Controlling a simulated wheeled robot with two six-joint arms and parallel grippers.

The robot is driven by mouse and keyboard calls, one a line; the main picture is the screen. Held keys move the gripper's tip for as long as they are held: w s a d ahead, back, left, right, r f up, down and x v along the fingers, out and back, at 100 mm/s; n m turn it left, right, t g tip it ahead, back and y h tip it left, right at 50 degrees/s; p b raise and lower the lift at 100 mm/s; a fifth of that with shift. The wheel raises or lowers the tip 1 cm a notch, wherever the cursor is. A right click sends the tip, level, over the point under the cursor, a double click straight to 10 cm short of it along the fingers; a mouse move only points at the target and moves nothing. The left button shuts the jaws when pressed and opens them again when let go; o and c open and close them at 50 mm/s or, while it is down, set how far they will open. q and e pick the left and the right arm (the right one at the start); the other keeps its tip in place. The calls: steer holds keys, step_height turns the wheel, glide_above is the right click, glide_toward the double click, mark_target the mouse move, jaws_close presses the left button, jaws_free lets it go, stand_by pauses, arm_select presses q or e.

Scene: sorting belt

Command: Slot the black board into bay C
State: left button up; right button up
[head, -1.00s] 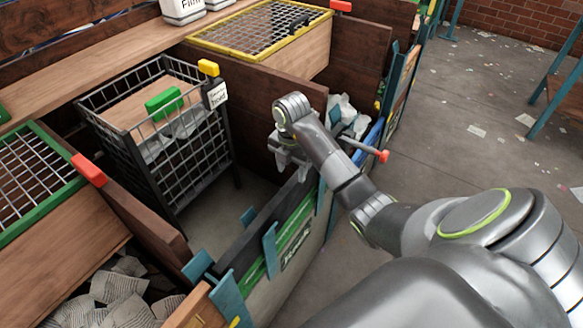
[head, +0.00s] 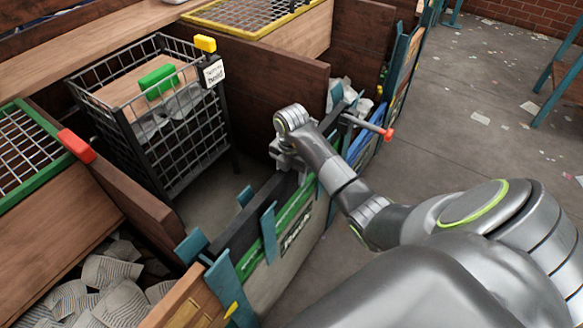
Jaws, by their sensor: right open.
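A long black board (head: 234,240) stands on edge across the front of the middle bay, among teal brackets (head: 268,232). A panel with a green strip and a dark sign (head: 296,230) lies along its outer side. The sign is too small to read, so I cannot tell whether this is bay C. I cannot tell how deep the board sits. My right gripper (head: 286,163) is open at the board's far end, fingers down near its top edge. Contact is unclear, as the wrist partly hides the fingers. My left gripper is not in view.
A wire cage cart (head: 178,140) with a green block (head: 157,81) stands inside the middle bay. Brown partitions (head: 130,195) bound the bay. A grey bar with a red tip (head: 388,134) sticks out right of my wrist. Open floor (head: 480,170) lies to the right.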

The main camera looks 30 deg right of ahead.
steer(key=shift+c, duration=0.3)
jaws_close()
steer(key=c, duration=0.5)
jaws_free()
steer(key=shift+c, duration=0.2)
jaws_close()
steer(key=shift+w+r, duration=0.1)
steer(key=shift+r, duration=0.05)
step_height(320, 180, up, 20)
steer(key=p, duration=1.7)
